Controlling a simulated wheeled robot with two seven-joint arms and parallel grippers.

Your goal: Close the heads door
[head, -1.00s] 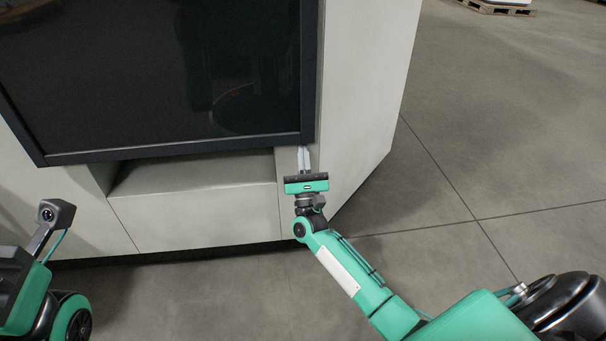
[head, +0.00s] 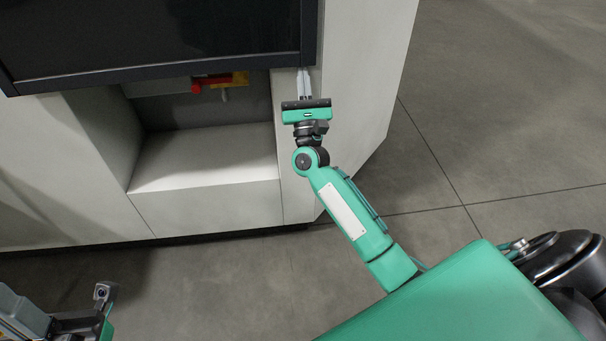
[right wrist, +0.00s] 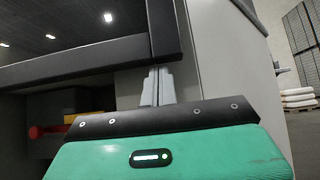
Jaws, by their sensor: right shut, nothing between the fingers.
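The heads door (head: 160,74) is a dark glass panel in a black frame at the top of the head view. Its lower edge hangs across the front of a pale cabinet, with an open recess showing below it. My right gripper (head: 304,72) is shut and empty, its pale fingers pointing up at the door's lower right corner. In the right wrist view the finger tips (right wrist: 157,72) meet the underside of the door frame (right wrist: 90,62); whether they touch cannot be told. Part of my left arm shows at the lower left; its fingers are not seen.
The cabinet (head: 210,210) has a pale ledge (head: 205,160) inside the recess. Red (head: 211,83) and yellow (head: 240,78) parts show under the door. Open concrete floor lies to the right.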

